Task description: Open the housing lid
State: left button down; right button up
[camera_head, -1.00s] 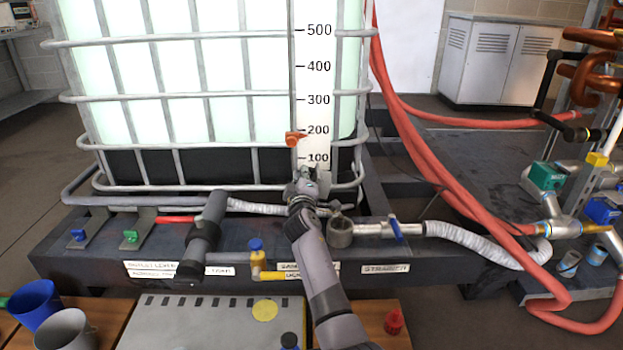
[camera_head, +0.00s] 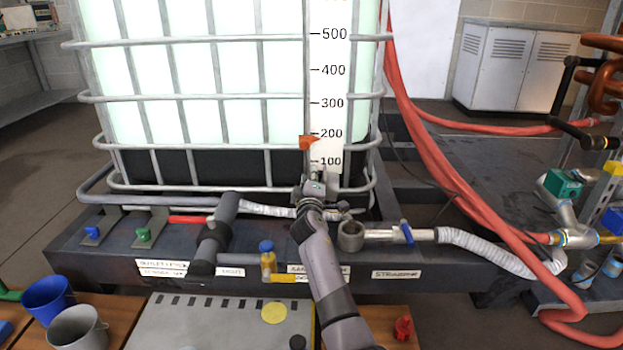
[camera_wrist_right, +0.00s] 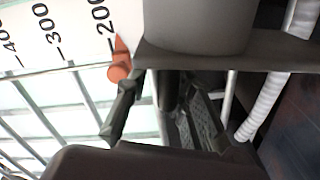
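A dark grey cup-shaped housing (camera_head: 350,236) stands on the skid above the strainer label, with a dark hollow top. A small grey piece (camera_head: 345,207) shows just behind it; I cannot tell whether it is the lid. My right gripper (camera_head: 317,188) is left of and beyond the housing, close to the tank's lower cage bar. In the right wrist view its fingers (camera_wrist_right: 158,105) stand apart, with light showing between them. A large grey body (camera_wrist_right: 195,25) fills the top of that view; I cannot tell what it is. My left gripper is out of view.
The caged tank (camera_head: 230,80) stands close behind, with an orange pointer (camera_head: 308,142). A pipe with a blue lever (camera_head: 407,233) and a pale hose (camera_head: 490,250) run right. Cups (camera_head: 78,328) and a grey panel (camera_head: 205,325) are in front.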

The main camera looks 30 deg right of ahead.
jog(key=shift+o, duration=0.3)
jog(key=shift+d+f, duration=0.1)
jog(key=shift+f, duration=0.35)
jog(key=shift+r, duration=0.15)
jog(key=v, duration=1.2)
